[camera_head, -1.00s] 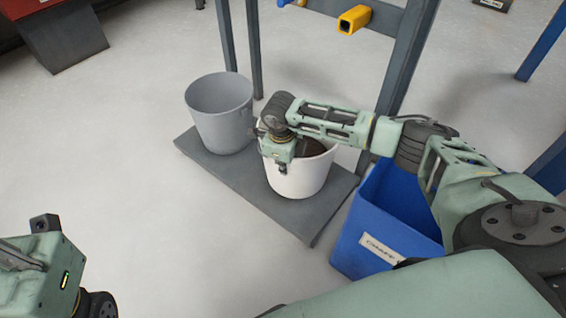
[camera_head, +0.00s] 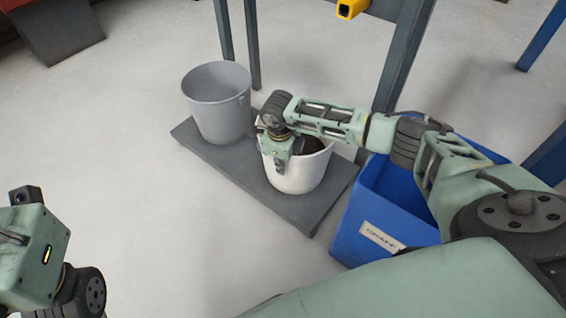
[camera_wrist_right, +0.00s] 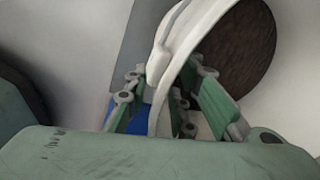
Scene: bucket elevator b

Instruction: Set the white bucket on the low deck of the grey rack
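The white bucket (camera_head: 296,175) is upright over the right part of the grey rack's low deck (camera_head: 232,176). I cannot tell whether its base touches the deck. Dark brown contents (camera_wrist_right: 240,45) show inside it in the right wrist view. My right gripper (camera_head: 279,168) is at the bucket's near left rim, pointing down. In the right wrist view its fingers (camera_wrist_right: 166,80) stand on both sides of the rim and look closed on it. The fingertips are partly hidden. My left wrist shows at the lower left, with its fingers out of view.
A light grey bucket (camera_head: 217,105) stands on the left part of the deck. Grey rack posts (camera_head: 403,55) rise behind. A blue labelled bin (camera_head: 350,232) stands close to the deck's right end, under my right arm. The floor left of the deck is clear.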

